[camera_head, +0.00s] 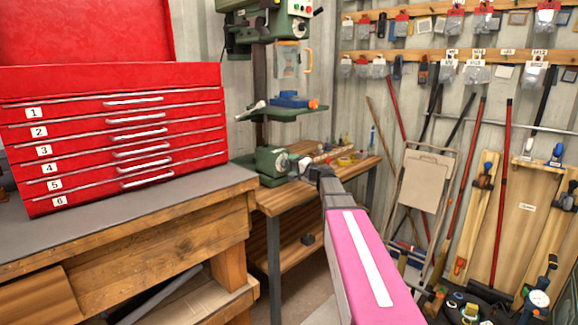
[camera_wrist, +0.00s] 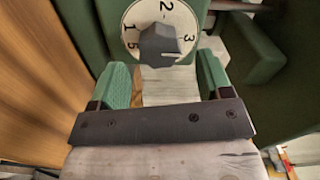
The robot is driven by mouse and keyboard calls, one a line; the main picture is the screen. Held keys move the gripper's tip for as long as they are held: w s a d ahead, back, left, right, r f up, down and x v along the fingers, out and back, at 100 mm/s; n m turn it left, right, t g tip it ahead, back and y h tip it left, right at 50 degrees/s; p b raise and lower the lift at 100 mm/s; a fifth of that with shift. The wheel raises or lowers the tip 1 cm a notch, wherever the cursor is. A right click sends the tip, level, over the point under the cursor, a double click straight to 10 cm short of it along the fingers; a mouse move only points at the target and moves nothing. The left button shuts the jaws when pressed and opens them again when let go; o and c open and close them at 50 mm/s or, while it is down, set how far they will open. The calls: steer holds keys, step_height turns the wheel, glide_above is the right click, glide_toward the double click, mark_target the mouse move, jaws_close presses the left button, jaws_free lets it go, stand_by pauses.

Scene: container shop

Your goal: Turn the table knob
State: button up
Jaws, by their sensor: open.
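In the wrist view, a dark grey knob (camera_wrist: 159,45) sits on a round white dial (camera_wrist: 172,10) with black numbers; 1, 2, 3 and 5 show. A light mark on the knob is on its right side, towards the 3. My gripper (camera_wrist: 162,75) is open, with one green fingertip to the left and one to the right. The knob lies ahead of the gap between them, and no contact is visible. In the head view my gripper (camera_head: 298,167) is at the base of the green drill press (camera_head: 270,163). The knob cannot be made out there.
The drill press stands on a wooden bench (camera_head: 275,202) with small items on its right part. A red tool chest (camera_head: 120,130) rests on the workbench (camera_head: 215,183) at left. Long-handled tools and a folded step stool (camera_head: 425,180) lean on the wall at right.

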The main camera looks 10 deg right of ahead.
steer(key=v, duration=0.7)
steer(key=shift+s, duration=0.15)
steer(key=shift+d, duration=0.15)
